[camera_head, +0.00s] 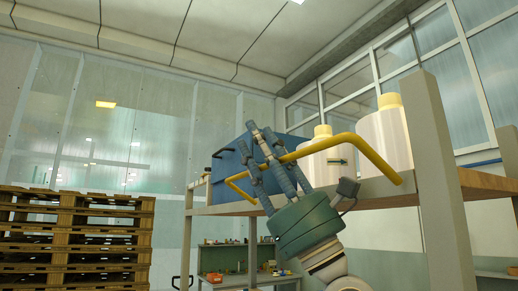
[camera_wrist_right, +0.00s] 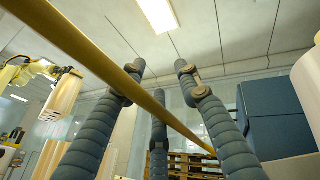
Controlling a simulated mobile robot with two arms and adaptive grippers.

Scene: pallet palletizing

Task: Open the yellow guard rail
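The yellow guard rail (camera_head: 372,153) is a bent bar along the front of a raised shelf in the head view. In the right wrist view the rail (camera_wrist_right: 70,35) runs diagonally from upper left to lower right, across the space among the fingers. My right gripper (camera_head: 256,136) reaches up from below with its fingers at the left part of the rail. In the wrist view my right gripper (camera_wrist_right: 158,80) has its three fingers spread apart and not curled around the bar. Whether a finger touches the rail I cannot tell. My left gripper is in neither view.
The shelf (camera_head: 425,190) has a thick post (camera_head: 447,170) at right. Cream canisters with yellow caps (camera_head: 382,140) and a blue box (camera_head: 228,160) stand on it. Stacked wooden pallets (camera_head: 75,240) are at lower left. A workbench (camera_head: 250,280) stands behind.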

